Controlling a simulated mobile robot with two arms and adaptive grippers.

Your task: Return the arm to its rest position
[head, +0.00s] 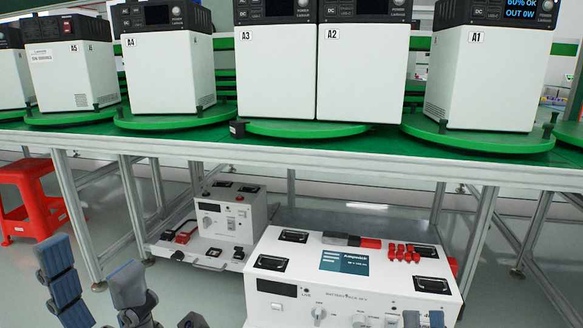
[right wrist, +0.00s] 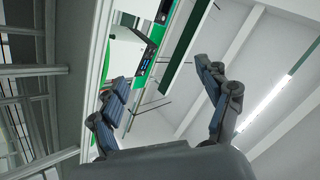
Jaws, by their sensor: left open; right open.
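My left gripper (head: 92,260) is at the lower left of the head view, in front of the line. Its two blue-grey fingers are spread with nothing between them. Only the fingertips of my right gripper (head: 424,318) show at the bottom edge of the head view, in front of the white tester box. In the right wrist view my right gripper (right wrist: 163,78) is open and empty, its fingers wide apart. Most of both arms is out of view.
White power units A1 (head: 487,85), A2 (head: 362,75), A3 (head: 275,75), A4 (head: 170,75) and A5 (head: 70,78) stand on green turntables on a metal-framed bench (head: 330,158). Below are a white tester box (head: 300,305) and a smaller one (head: 240,222). A red stool (head: 38,200) stands left.

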